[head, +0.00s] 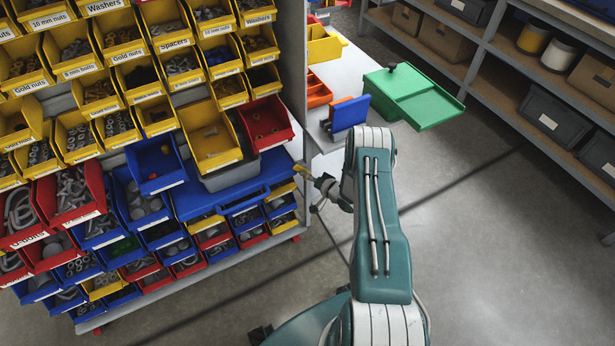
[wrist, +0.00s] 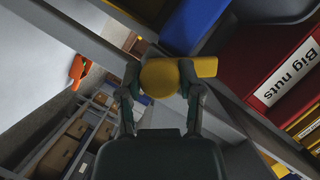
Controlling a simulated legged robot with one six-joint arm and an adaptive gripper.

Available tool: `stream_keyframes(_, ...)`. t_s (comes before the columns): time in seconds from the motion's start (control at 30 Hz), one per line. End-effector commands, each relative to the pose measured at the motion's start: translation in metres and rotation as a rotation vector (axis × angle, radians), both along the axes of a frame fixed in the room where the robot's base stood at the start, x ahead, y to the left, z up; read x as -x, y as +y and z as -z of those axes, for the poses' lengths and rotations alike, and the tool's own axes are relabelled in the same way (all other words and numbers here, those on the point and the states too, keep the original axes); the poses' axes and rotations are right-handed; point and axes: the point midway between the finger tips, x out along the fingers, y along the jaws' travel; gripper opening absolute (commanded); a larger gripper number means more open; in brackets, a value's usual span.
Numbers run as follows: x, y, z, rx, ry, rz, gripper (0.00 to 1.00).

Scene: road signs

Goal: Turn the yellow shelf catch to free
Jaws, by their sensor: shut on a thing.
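The yellow shelf catch (wrist: 204,67) shows in the wrist view as a rounded yellow part with a short flat bar pointing right. In the head view the catch (head: 302,170) is small, at the right edge of the bin rack, beside the blue tray. My gripper (wrist: 162,86) is shut on the catch, with one finger on each side of it. In the head view my gripper (head: 320,184) reaches left to the rack's edge and is partly hidden by my arm. The catch's mount is hidden behind my fingers.
The rack holds several yellow, red and blue bins; a red bin (wrist: 270,75) labelled "Big nuts" is close by in the wrist view. A white table (head: 345,68) with a green box (head: 415,98) stands behind my arm. Shelves (head: 480,45) stand at right; the floor between is clear.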

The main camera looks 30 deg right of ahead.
Motion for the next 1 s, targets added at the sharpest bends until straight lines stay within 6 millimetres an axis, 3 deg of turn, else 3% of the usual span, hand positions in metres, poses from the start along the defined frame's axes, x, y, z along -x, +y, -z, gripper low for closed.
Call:
stream_keyframes(0.5, -0.0007, -0.0037, 0.0023, -0.451, 0.017, 0.009, 0.0)
stream_keyframes(1.0, -0.0002, -0.004, 0.0034, -0.65, 0.025, 0.012, 0.0)
